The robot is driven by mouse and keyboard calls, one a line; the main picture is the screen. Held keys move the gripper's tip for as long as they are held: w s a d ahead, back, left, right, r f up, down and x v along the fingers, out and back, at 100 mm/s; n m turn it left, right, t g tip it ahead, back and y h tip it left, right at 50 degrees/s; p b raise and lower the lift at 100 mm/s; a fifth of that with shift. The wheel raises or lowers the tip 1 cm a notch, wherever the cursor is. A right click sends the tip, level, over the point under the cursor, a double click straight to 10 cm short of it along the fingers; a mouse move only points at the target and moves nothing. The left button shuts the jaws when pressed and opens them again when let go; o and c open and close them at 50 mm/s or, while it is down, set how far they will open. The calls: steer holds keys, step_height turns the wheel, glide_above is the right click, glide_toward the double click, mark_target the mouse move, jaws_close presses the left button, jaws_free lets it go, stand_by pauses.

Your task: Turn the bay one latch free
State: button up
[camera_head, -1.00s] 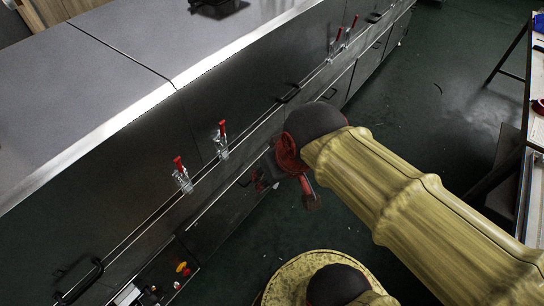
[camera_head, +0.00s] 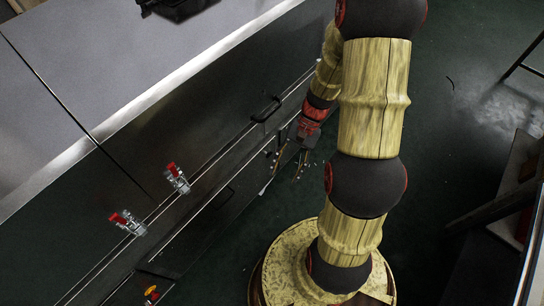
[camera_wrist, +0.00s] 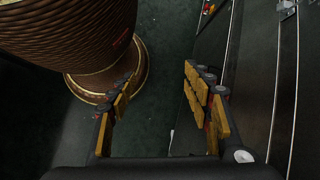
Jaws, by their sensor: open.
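Two metal toggle latches with red handles sit on the dark front panel in the head view, a nearer one (camera_head: 127,222) and a farther one (camera_head: 177,178). I cannot tell which belongs to bay one. My gripper (camera_head: 287,170) hangs to the right of both latches, beside the cabinet front and apart from them. In the wrist view my gripper (camera_wrist: 158,95) is open, with nothing between its padded fingers. A metal fitting (camera_wrist: 286,8) shows at the top right edge there, cut off by the frame.
A black bar handle (camera_head: 266,108) stands out from the panel close to my gripper. Yellow and red buttons (camera_head: 151,293) show at the bottom edge. The dark green floor (camera_head: 465,120) to the right is mostly clear, with a table edge (camera_head: 525,250) at far right.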

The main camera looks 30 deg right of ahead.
steer(key=w+f+m+t+y, duration=0.2)
steer(key=f+m+t, duration=0.25)
steer(key=f, duration=0.45)
steer(key=w+a+f+m+t+y, duration=0.1)
steer(key=w+f+m+t+y, duration=0.2)
steer(key=f+m, duration=0.4)
steer(key=w+f+m+t+y, duration=0.2)
steer(key=f+m+t, duration=0.2)
steer(key=f, duration=0.6)
steer(key=w+d+f+m+t+h, duration=0.5)
steer(key=w+d+m+t+h, duration=0.3)
steer(key=d, duration=0.4)
steer(key=w+a+n+b, duration=0.1)
steer(key=w+a, duration=0.1)
steer(key=w, duration=0.6)
steer(key=shift+a+f, duration=0.15)
steer(key=shift+a, duration=0.25)
steer(key=shift+t, duration=0.25)
steer(key=shift+c, duration=0.7)
steer(key=c, duration=1)
